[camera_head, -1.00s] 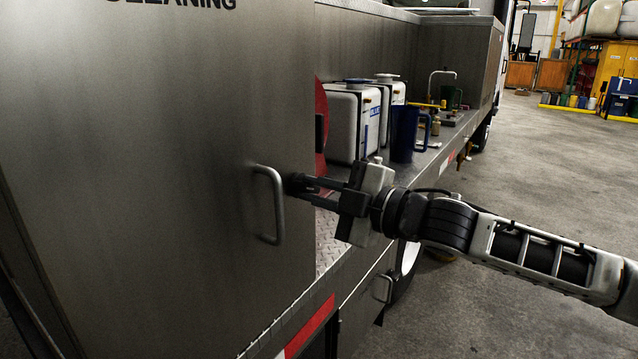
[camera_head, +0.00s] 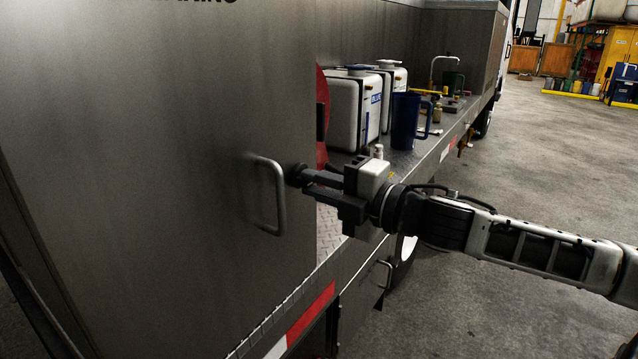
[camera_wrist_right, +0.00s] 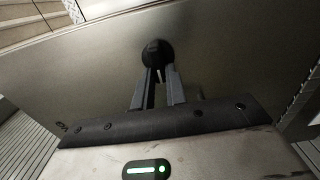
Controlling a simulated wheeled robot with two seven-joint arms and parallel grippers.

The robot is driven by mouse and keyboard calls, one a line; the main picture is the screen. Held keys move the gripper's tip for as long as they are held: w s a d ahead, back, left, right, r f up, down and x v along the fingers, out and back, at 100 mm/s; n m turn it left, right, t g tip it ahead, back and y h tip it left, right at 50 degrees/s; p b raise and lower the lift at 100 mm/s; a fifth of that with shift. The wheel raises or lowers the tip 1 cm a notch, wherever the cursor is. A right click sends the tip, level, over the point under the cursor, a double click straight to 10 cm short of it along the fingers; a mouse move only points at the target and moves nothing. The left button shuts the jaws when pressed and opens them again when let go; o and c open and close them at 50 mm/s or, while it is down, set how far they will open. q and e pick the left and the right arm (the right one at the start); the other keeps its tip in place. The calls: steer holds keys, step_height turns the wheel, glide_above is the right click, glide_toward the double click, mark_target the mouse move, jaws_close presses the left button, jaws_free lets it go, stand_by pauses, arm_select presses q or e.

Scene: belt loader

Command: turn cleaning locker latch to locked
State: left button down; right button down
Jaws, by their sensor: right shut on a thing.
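The cleaning locker (camera_head: 150,180) is a grey metal cabinet on the left of the head view, its door closed. Its latch (camera_head: 297,175) is a small round dark knob near the door's right edge, just right of the bar handle. In the right wrist view the latch (camera_wrist_right: 157,52) is a black knob with a pale mark pointing down between the fingers. My right gripper (camera_head: 306,178) is shut on the latch. Its two fingers (camera_wrist_right: 158,80) reach the knob from below in the wrist view. The fingers partly hide the knob. My left gripper is not in view.
A curved grey bar handle (camera_head: 272,195) stands out from the door close to the gripper. To the right, a truck deck (camera_head: 405,160) carries white containers (camera_head: 355,112) and a blue jug (camera_head: 406,122). The concrete floor (camera_head: 540,170) at the right is open.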

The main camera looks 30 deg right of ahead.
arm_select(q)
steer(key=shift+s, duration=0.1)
arm_select(e)
steer(key=c, duration=1.4)
jaws_free()
steer(key=shift+c, duration=0.2)
arm_select(q)
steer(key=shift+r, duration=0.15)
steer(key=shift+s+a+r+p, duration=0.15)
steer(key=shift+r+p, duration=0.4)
steer(key=shift+p, duration=0.85)
arm_select(e)
steer(key=v, duration=1.6)
steer(key=shift+f, duration=0.1)
